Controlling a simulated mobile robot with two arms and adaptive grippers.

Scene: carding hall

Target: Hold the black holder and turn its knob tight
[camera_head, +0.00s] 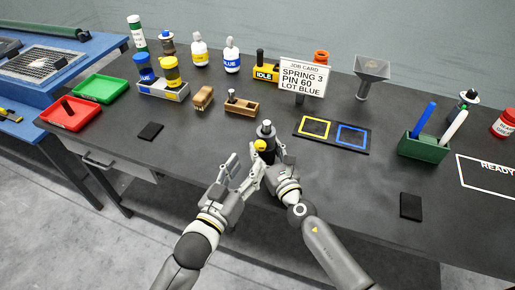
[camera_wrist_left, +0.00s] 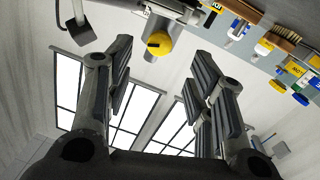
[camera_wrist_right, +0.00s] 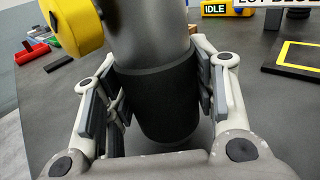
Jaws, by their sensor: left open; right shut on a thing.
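My right gripper (camera_head: 270,157) is shut around the holder; the right wrist view shows the holder's black body (camera_wrist_right: 158,100) between the fingers and the knob (camera_wrist_right: 72,27) at upper left. My left gripper (camera_head: 243,170) is open just left of and in front of the knob. In the left wrist view the knob (camera_wrist_left: 159,43) lies ahead between the spread fingers, not gripped. Whether the holder's base touches the table is unclear.
A wooden block with pegs (camera_head: 241,107) and a brush (camera_head: 203,98) lie behind. A mat with yellow and blue squares (camera_head: 332,134) is at right, beside a green pen box (camera_head: 424,146). A small black pad (camera_head: 151,131) lies left. The front strip between is mostly clear.

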